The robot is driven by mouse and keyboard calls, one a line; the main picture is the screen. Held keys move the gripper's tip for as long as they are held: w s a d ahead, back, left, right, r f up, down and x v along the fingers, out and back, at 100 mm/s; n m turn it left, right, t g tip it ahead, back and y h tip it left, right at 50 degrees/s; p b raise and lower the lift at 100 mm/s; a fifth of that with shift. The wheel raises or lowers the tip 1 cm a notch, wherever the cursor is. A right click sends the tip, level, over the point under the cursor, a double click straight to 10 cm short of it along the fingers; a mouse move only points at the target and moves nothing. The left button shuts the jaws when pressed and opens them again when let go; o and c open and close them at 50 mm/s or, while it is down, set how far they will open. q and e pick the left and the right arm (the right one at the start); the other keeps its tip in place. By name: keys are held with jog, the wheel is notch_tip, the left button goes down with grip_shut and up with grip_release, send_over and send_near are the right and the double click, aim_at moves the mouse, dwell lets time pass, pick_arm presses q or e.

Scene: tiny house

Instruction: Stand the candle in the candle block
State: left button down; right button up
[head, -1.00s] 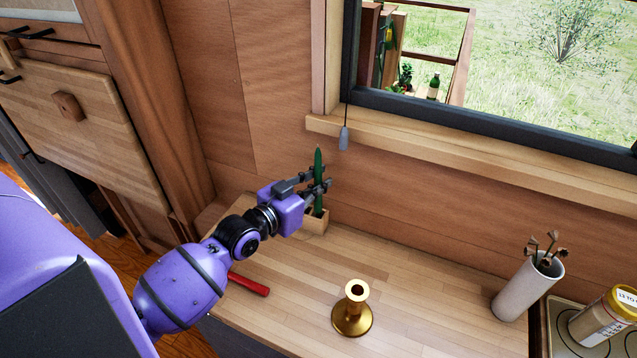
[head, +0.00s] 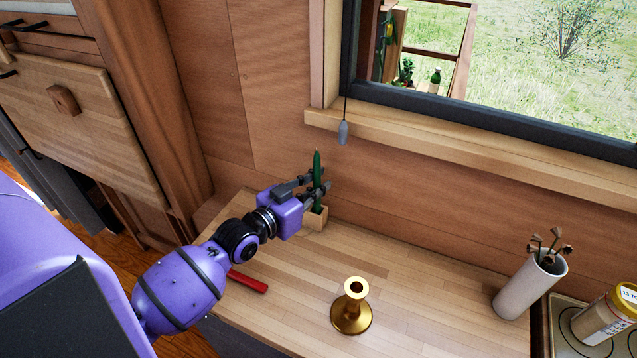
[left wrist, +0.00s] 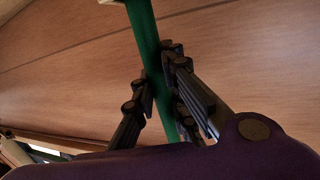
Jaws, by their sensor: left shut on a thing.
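The green candle (head: 317,168) stands about upright by the wall at the back left of the counter. My left gripper (head: 322,187) is shut on it around the middle; the candle also shows between the fingers in the left wrist view (left wrist: 145,40). The small pale wooden candle block (head: 315,220) is directly below the candle. The candle's lower end meets the top of the block in the head view, but the fingers partly cover this area, and I cannot tell how deep it sits. My right gripper is not in view.
A brass candlestick (head: 352,312) stands at the front middle of the counter (head: 420,290). A red-handled thing (head: 248,281) lies under my left arm. A white vase (head: 525,288) with dried stems and a jar (head: 607,316) are at the right. A grey pull (head: 343,132) hangs from the window.

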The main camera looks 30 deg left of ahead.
pick_arm(q)
jog(key=shift+f, duration=0.3)
jog(key=shift+f, duration=0.6)
jog(key=shift+f, duration=0.2)
dwell(0.5)
jog(key=c, duration=1.7)
grip_release()
jog(key=shift+s, duration=0.1)
jog(key=v, duration=1.2)
